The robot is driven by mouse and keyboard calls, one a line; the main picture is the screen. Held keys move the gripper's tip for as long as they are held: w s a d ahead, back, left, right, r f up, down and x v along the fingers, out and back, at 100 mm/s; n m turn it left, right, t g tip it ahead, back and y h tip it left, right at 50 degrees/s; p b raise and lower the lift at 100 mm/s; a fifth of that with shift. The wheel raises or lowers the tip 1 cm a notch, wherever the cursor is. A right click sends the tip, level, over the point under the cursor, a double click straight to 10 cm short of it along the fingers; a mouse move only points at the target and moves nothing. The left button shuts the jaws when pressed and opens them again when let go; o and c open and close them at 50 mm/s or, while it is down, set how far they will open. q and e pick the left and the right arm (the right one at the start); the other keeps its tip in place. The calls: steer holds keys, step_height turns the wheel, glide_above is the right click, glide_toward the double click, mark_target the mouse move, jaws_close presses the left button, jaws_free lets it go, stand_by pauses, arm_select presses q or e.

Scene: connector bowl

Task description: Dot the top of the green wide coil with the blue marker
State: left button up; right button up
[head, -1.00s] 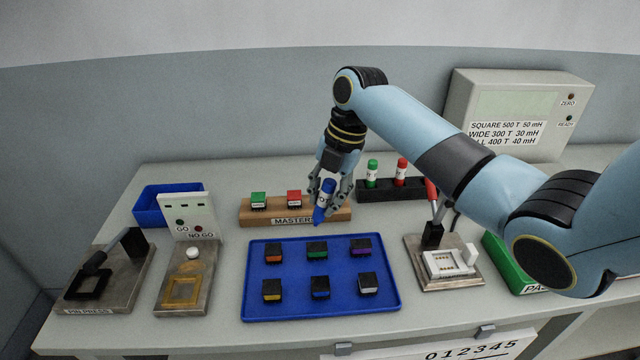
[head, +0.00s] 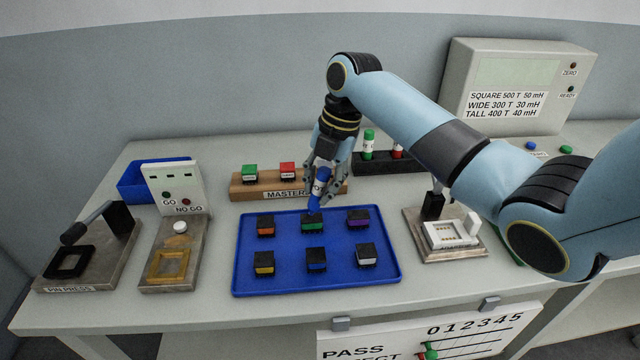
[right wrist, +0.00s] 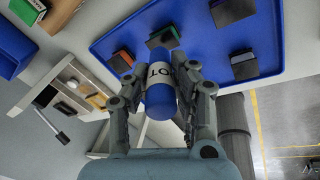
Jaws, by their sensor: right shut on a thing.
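The blue marker (head: 320,180) is held tip down by my right gripper (head: 323,186), which is shut on it. The marker also shows between the right gripper's fingers (right wrist: 162,82) in the right wrist view, with a white label band. The green wide coil (head: 312,228), a black block with a green band, sits in the back row, middle, of the blue tray (head: 238,262). The marker tip is at the coil's top in the head view; whether it touches cannot be told. A green-banded block (right wrist: 163,38) lies past the marker in the wrist view. My left gripper is out of view.
Several other black coils stand around it in the tray, including an orange one (head: 265,228) and a purple one (head: 358,220). Behind are the masters block (head: 250,190) and the marker rack (head: 405,163). A fixture (head: 452,236) stands right of the tray.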

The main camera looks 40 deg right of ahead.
mark_target(320, 169)
steer(key=shift+f+b, duration=0.3)
steer(key=shift+f, duration=0.25)
stand_by(0.6)
stand_by(1.4)
steer(key=shift+p, duration=0.3)
steer(key=p+v, duration=0.2)
steer(key=a+p+v, duration=0.1)
steer(key=p+v, duration=0.4)
steer(key=shift+w+a+r, duration=0.15)
steer(key=shift+w+a, duration=0.15)
steer(key=shift+w, duration=0.1)
steer(key=shift+s, duration=0.1)
